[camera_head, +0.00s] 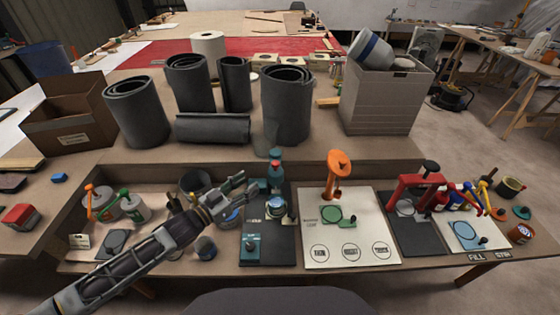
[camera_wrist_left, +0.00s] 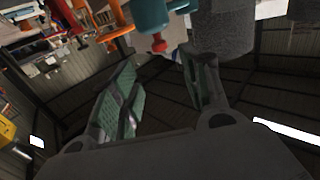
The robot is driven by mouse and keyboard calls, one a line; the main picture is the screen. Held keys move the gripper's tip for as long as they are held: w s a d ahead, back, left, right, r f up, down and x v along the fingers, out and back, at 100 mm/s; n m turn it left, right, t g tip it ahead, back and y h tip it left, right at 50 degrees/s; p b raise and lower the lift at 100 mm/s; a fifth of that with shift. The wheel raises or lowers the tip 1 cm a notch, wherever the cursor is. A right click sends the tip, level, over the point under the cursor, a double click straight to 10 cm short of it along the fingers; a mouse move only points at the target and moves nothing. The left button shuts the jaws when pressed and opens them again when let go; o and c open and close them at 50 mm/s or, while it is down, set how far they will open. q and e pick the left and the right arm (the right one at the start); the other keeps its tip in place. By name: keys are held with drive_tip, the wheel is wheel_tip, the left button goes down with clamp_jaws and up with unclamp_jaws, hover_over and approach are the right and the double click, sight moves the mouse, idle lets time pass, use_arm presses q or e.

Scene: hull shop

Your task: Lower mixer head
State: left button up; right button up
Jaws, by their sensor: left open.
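The mixer appears to be a teal device on a black base plate (camera_head: 268,238). Its teal upright head (camera_head: 275,172) has a red part, and a metallic bowl (camera_head: 276,207) stands below it. In the wrist view a teal body (camera_wrist_left: 151,15) with a red knob shows just beyond the fingers. I cannot tell the head's exact tilt. My left gripper (camera_head: 246,187) is open and empty, just left of the teal head, fingers pointing right toward it. It shows in the wrist view (camera_wrist_left: 163,65) with a clear gap between its pads. My right gripper is out of view.
Right of the mixer an orange device (camera_head: 338,165) stands on a pale board (camera_head: 350,250) with round pads. A red press-like frame (camera_head: 418,190) stands farther right. Dark rolled mats (camera_head: 287,110) and a grey box (camera_head: 382,100) stand on the raised shelf behind. Pots (camera_head: 133,208) sit left of my arm.

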sight(273, 166)
use_arm(q)
drive_tip(key=x, duration=0.7)
drive_tip(key=shift+w+d, duration=0.2)
drive_tip(key=shift+w, duration=0.05)
drive_tip(key=x, duration=0.3)
drive_tip(key=shift+d, duration=0.1)
drive_tip(key=shift+x, duration=0.75)
drive_tip(key=shift+w+d, duration=0.45)
drive_tip(key=shift+w, duration=0.05)
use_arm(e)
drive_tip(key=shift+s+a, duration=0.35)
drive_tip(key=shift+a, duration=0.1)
